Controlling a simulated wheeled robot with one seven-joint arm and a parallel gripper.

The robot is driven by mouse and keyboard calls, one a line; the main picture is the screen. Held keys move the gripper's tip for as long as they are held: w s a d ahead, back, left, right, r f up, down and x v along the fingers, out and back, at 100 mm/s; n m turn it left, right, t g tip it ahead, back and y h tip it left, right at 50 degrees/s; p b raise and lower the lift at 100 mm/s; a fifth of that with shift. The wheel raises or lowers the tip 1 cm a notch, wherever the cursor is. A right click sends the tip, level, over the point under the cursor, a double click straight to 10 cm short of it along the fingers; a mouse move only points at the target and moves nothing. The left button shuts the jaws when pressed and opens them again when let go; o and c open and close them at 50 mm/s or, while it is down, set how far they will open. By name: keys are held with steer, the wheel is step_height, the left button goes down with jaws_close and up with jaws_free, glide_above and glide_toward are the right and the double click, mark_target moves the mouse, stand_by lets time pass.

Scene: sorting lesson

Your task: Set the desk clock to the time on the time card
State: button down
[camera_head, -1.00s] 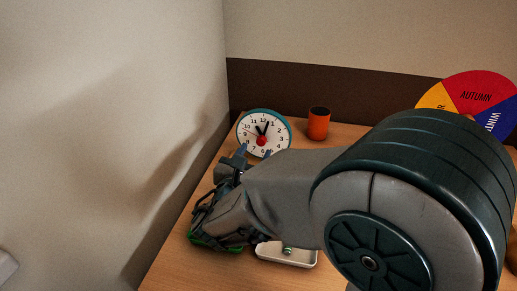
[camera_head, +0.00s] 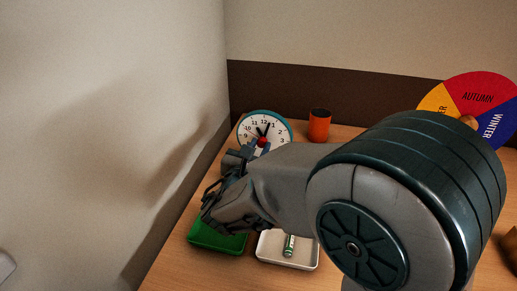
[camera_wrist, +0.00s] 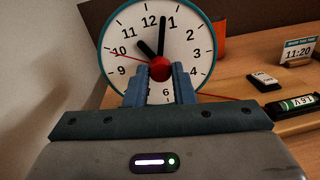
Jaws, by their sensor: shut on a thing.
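The desk clock (camera_head: 277,127) with a teal rim stands at the back left of the desk, and its face fills the upper wrist view (camera_wrist: 124,43). Its short hand points between 10 and 11, its long hand just past 12. A thin red hand points left, near 10. The red centre knob (camera_wrist: 160,68) sits between the blue fingertips of my gripper (camera_wrist: 161,78), which is shut on it. The time card (camera_wrist: 297,52) at the right of the wrist view reads 11:20. My fingers hide part of the lower face.
An orange cup (camera_head: 319,125) stands right of the clock. A green tray (camera_head: 218,242) and a white tray (camera_head: 304,262) holding a battery (camera_head: 290,246) lie in front. A coloured seasons wheel (camera_head: 478,88) is at right. The wall is close on the left.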

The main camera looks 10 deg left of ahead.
steer(key=shift+f+m+b, duration=0.1)
steer(key=shift+m+b, duration=0.2)
steer(key=shift+b, duration=0.1)
steer(key=m+b, duration=0.1)
steer(key=b, duration=0.1)
steer(key=m+b, duration=0.2)
steer(key=b, duration=0.1)
steer(key=shift+f+m, duration=0.2)
steer(key=shift+m, duration=0.1)
steer(key=m+b, duration=0.6)
steer(key=b, duration=0.3)
steer(key=shift+d+g, duration=0.1)
steer(key=shift+g, duration=0.2)
steer(key=shift+r+m+y+b, duration=0.2)
steer(key=shift+m+y+b, duration=0.1)
steer(key=shift+m+b, duration=0.5)
steer(key=m, duration=0.2)
steer(key=shift+r+m, duration=0.15)
steer(key=shift+m, duration=0.15)
steer(key=m+y, duration=0.1)
steer(key=m, duration=0.4)
steer(key=c, duration=1.2)
jaws_free()
steer(key=shift+c, duration=0.2)
